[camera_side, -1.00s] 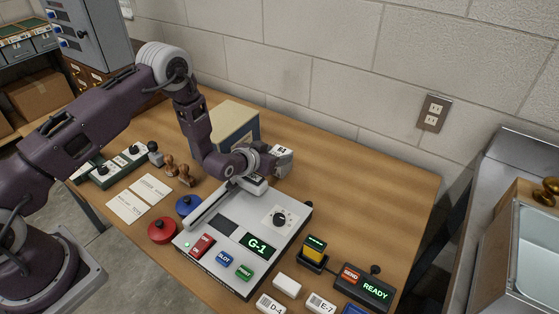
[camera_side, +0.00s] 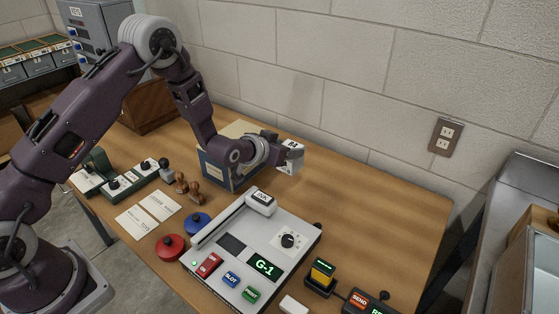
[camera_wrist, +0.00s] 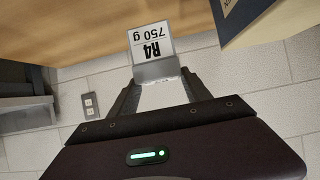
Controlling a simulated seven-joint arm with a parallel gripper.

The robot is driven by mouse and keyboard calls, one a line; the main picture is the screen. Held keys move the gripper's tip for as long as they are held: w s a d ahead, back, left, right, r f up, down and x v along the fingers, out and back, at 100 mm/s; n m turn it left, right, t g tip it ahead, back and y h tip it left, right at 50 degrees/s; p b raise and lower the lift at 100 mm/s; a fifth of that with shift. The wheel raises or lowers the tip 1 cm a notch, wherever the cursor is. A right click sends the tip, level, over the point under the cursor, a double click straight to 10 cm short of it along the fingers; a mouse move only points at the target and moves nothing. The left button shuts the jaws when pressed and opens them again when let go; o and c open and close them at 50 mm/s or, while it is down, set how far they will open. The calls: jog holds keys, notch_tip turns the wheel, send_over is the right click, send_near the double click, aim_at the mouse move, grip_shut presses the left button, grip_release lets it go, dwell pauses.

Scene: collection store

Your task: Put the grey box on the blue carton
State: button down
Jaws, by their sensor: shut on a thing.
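The grey box (camera_side: 291,158), with a white label reading R4, is held in my gripper (camera_side: 279,153), to the right of the blue carton. In the wrist view the grey box (camera_wrist: 153,54) sits between the two fingertips (camera_wrist: 158,80), its label reading "R4 750 g" upside down. The blue carton (camera_side: 214,171) stands on the table behind the console, with dark blue sides and a cream top, partly hidden by my wrist. Part of the carton (camera_wrist: 258,20) also shows at the upper right of the wrist view. The grey box looks clear of the table.
A grey console (camera_side: 229,272) with buttons and a dial lies in front of the carton. Wooden stamps (camera_side: 190,188) and a dark green device (camera_side: 130,179) stand to the left. A block wall (camera_side: 330,70) rises behind. The table (camera_side: 365,195) is bare at the right back.

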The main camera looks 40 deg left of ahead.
jog(key=s+a+r, duration=0.1)
jog(key=a+r, duration=0.6)
jog(key=a, duration=0.3)
jog(key=s+a+r, duration=0.1)
jog(key=a+r, duration=0.6)
jog(key=a, duration=0.2)
jog(key=f, duration=0.6)
jog(key=a+f, duration=0.1)
jog(key=f, duration=0.2)
jog(key=shift+f, duration=0.55)
jog(key=shift+f, duration=0.1)
jog(key=shift+c, duration=2.4)
grip_release()
jog(key=shift+f, duration=0.1)
